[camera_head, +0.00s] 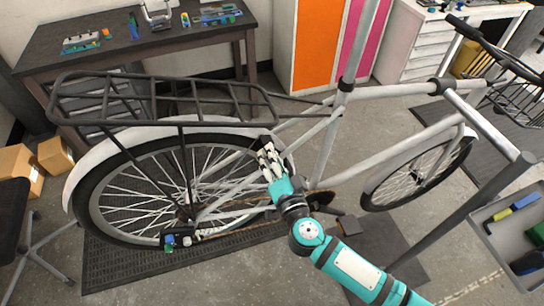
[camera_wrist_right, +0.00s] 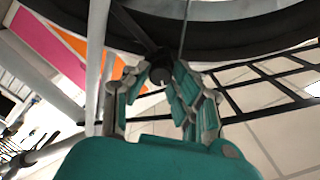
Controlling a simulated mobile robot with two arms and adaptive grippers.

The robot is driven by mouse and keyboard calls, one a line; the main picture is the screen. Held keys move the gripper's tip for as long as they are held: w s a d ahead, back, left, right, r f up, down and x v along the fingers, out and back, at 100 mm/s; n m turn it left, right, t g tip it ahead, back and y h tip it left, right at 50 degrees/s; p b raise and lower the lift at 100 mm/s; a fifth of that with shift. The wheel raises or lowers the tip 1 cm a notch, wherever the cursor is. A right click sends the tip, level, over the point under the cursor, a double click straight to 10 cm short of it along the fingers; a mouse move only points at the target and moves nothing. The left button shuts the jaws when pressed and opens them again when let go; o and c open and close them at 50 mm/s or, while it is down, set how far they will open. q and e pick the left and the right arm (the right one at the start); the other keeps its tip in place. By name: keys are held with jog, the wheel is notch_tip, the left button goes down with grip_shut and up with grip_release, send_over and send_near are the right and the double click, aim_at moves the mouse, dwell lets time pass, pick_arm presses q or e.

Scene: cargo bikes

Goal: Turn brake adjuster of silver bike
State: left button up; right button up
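The silver bike (camera_head: 325,130) stands upright across the head view, with its rear wheel at left. My right gripper (camera_head: 266,150) reaches up to the frame beside the top front of the rear wheel. In the right wrist view a dark part with a round end (camera_wrist_right: 160,76), which looks like the brake adjuster, lies between the fingertips of the right gripper (camera_wrist_right: 161,82). The fingers stand apart around it; I cannot tell whether they touch it. My left gripper is not in view.
A black rear rack (camera_head: 160,95) overhangs the wheel close to my right gripper. A dark table (camera_head: 130,42) with tools stands behind. Cardboard boxes (camera_head: 20,165) and a stool (camera_head: 15,215) are at left. A grey tool tray (camera_head: 515,240) is at right.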

jog(key=o, duration=0.5)
jog(key=shift+c, duration=0.2)
jog(key=v, duration=1.2)
jog(key=shift+f, duration=0.1)
